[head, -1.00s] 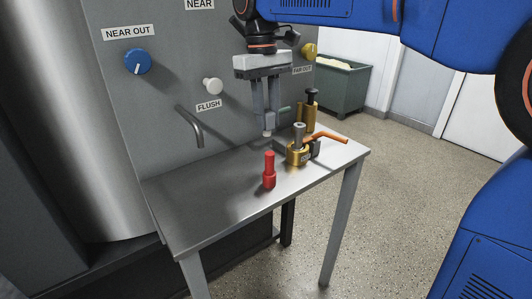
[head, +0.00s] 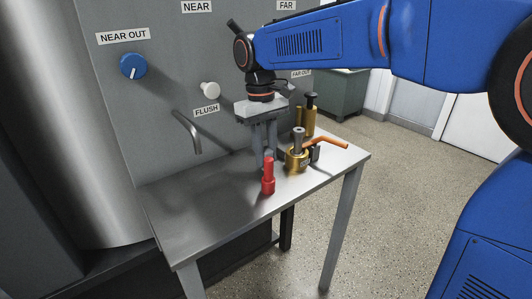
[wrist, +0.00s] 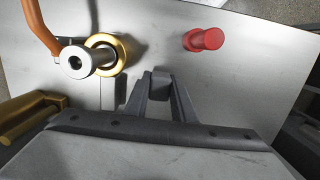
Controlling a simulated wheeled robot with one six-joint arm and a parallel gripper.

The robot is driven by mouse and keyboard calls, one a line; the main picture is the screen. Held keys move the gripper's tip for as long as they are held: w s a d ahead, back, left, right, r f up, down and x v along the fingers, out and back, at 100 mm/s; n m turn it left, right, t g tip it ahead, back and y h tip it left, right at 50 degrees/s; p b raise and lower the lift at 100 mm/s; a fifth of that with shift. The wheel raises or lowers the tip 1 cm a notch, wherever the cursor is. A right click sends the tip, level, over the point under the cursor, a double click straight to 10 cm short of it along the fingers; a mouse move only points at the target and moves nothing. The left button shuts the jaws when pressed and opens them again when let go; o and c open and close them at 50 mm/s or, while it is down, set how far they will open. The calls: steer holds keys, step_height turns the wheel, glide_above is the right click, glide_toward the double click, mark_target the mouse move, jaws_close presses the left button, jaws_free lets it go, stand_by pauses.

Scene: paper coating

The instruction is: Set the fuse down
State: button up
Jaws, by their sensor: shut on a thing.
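My gripper (head: 263,162) points down just above or at the steel table, behind the red bottle-like piece from the head camera. In the wrist view its two fingers (wrist: 160,84) are shut on a small grey piece, the fuse (wrist: 161,80). I cannot tell whether the fuse touches the table (head: 205,215). In the head view the fuse is mostly hidden by the fingers and the red piece.
A red piece (head: 268,178) stands upright close by. To the right is a brass fitting (head: 297,158) with an orange lever (head: 325,143); a brass cylinder (head: 310,120) stands behind. A spout (head: 191,135) juts from the panel. The table's front left is clear.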

steer(key=shift+f, duration=0.1)
steer(key=o, duration=1.1)
steer(key=shift+c, duration=0.2)
step_height(320, 180, up, 12)
steer(key=w, duration=0.1)
steer(key=shift+a, duration=0.4)
steer(key=shift+w+d, duration=0.1)
